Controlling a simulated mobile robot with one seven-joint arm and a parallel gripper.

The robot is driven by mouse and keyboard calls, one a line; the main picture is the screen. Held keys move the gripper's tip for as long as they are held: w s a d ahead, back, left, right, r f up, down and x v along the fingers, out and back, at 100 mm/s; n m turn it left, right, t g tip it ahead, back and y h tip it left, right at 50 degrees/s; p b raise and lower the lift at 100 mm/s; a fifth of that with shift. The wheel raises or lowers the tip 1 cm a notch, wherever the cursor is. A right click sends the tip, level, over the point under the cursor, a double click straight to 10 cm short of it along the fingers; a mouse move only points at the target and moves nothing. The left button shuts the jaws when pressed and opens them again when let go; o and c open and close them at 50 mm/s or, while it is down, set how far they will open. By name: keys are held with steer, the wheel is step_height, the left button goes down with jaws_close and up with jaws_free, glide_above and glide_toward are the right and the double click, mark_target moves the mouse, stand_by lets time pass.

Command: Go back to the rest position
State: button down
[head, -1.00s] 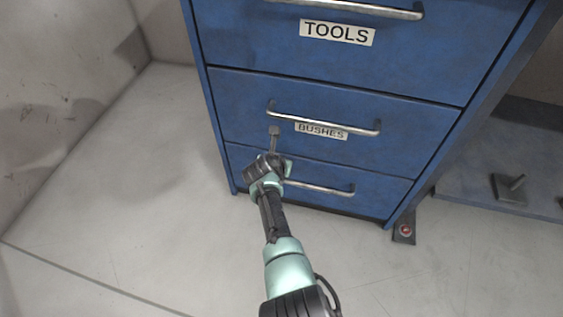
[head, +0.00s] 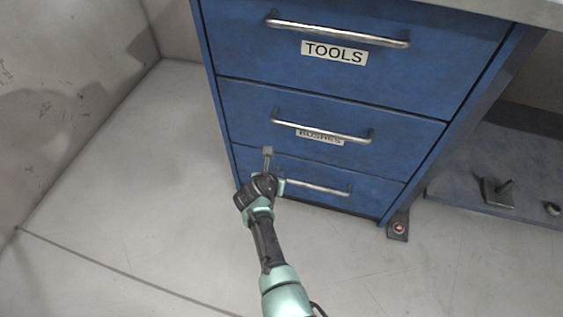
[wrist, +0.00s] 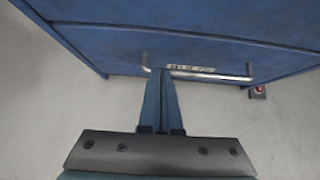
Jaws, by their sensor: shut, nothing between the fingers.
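My gripper (head: 268,151) is in front of the lower part of a blue drawer cabinet (head: 235,60), near the seam between the "BUSHES" drawer (head: 245,105) and the bottom drawer (head: 365,178). In the wrist view my gripper (wrist: 161,72) is shut and empty, with its fingertips by the left end of a metal drawer handle (wrist: 215,76). I cannot tell whether they touch it. All drawers look closed.
The "TOOLS" drawer (head: 340,25) is above. Grey floor (head: 110,180) is free to the left and in front. A small block with a red button (head: 398,228) stands by the cabinet's lower right. A grey platform with a metal fitting (head: 498,192) lies at right.

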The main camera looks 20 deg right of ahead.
steer(key=shift+p+v, duration=1.9)
steer(key=shift+v, duration=0.85)
